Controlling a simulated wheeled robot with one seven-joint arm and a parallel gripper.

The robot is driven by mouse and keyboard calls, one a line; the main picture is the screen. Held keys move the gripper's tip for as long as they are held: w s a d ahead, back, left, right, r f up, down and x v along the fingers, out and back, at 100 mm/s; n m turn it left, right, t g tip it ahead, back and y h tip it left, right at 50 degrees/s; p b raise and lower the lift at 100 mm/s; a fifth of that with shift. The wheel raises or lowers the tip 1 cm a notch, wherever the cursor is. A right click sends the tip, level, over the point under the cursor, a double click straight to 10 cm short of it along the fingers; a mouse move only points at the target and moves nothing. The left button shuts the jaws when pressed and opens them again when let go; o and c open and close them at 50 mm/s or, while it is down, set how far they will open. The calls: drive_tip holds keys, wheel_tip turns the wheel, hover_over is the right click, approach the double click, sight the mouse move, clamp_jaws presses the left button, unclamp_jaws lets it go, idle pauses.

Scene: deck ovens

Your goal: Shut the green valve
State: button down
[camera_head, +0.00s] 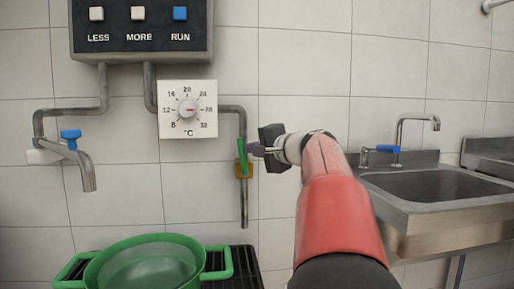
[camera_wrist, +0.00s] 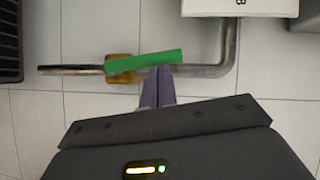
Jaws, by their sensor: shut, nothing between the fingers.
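The green valve handle (camera_head: 242,158) sits on a brass valve body (camera_head: 244,170) on the grey pipe below the dial. In the head view the handle points up, close to in line with the vertical pipe but slightly tilted. In the wrist view the green handle (camera_wrist: 145,60) lies nearly along the pipe, its free end a little off it. My gripper (camera_head: 257,150) is at the handle's right side. Its shut fingertips (camera_wrist: 158,72) are right by the handle's edge in the wrist view; I cannot tell whether they touch. Nothing is held between them.
A temperature dial (camera_head: 188,109) and a control box (camera_head: 140,30) are on the wall above left. A blue-handled tap (camera_head: 80,160) is at left. A green pot (camera_head: 145,265) stands on a black grate (camera_head: 243,270) below. A steel sink (camera_head: 435,190) is at right.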

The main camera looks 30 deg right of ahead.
drive_tip(key=w+a+f+n+g+h+p, duration=0.4)
drive_tip(key=a+n+g+h+p, duration=0.1)
drive_tip(key=a+n, duration=0.2)
drive_tip(key=shift+a+f+n, duration=0.2)
drive_tip(key=shift+a+n, duration=0.2)
drive_tip(key=shift+a, duration=0.2)
idle(0.4)
drive_tip(key=shift+a+f, duration=0.1)
drive_tip(key=shift+f, duration=0.05)
idle(0.4)
drive_tip(key=s+a+r+p, duration=0.3)
drive_tip(key=s+a+r, duration=0.1)
drive_tip(key=s+r, duration=0.4)
drive_tip(key=shift+s+r, duration=0.15)
drive_tip(key=shift+r, duration=0.75)
